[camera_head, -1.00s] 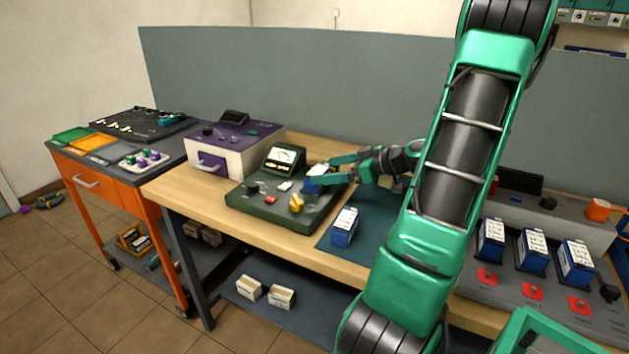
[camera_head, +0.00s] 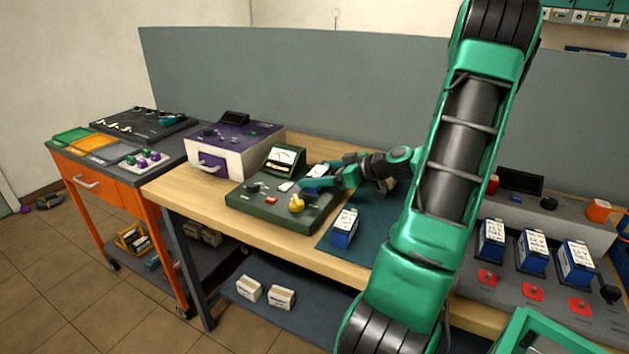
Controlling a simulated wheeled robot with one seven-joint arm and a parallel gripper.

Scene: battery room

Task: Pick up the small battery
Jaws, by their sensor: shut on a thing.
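My gripper (camera_head: 329,175) is shut on a blue battery with a white top (camera_head: 317,170), at the right end of the green tester (camera_head: 262,218) on the wooden bench. The fingers hide part of this battery, and I cannot tell whether it rests on the tester or is held just above it. Another blue battery with a white label (camera_head: 344,228) stands upright on the teal mat (camera_head: 364,249), in front of my gripper and apart from it.
Several blue batteries, one of them here (camera_head: 533,252), stand on the grey charger (camera_head: 510,292) at right. An orange cart (camera_head: 115,195) is at left. A grey partition (camera_head: 290,90) runs behind the bench.

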